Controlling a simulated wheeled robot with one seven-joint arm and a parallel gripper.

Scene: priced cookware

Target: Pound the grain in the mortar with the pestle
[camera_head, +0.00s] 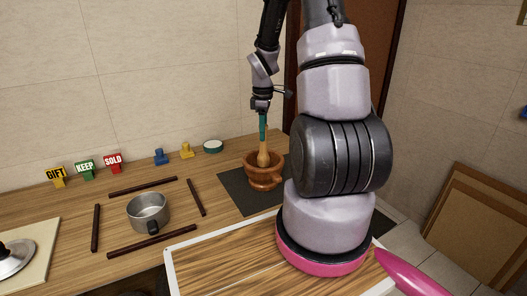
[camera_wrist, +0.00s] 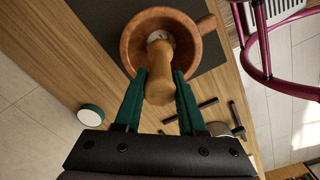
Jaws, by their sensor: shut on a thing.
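The brown wooden mortar (camera_head: 264,179) stands upright on a dark mat at the right of the counter. It also shows in the wrist view (camera_wrist: 204,24), where its handle is at the right. My gripper (camera_head: 263,138) is above the mortar, its green fingers shut on the wooden pestle (camera_wrist: 158,88). The pestle (camera_head: 263,157) is near upright, with its lower end inside the mortar's mouth. A little pale grain (camera_wrist: 166,34) shows around the pestle's end in the wrist view. Whether the pestle touches the mortar's bottom is hidden.
A metal pot (camera_head: 148,213) sits among several dark sticks on the counter. GIFT (camera_head: 57,176), KEEP (camera_head: 85,168) and SOLD (camera_head: 113,163) signs stand along the wall. A green-rimmed round item (camera_head: 213,146) is behind the dark mat (camera_head: 236,192). A lid (camera_head: 14,258) lies at the left.

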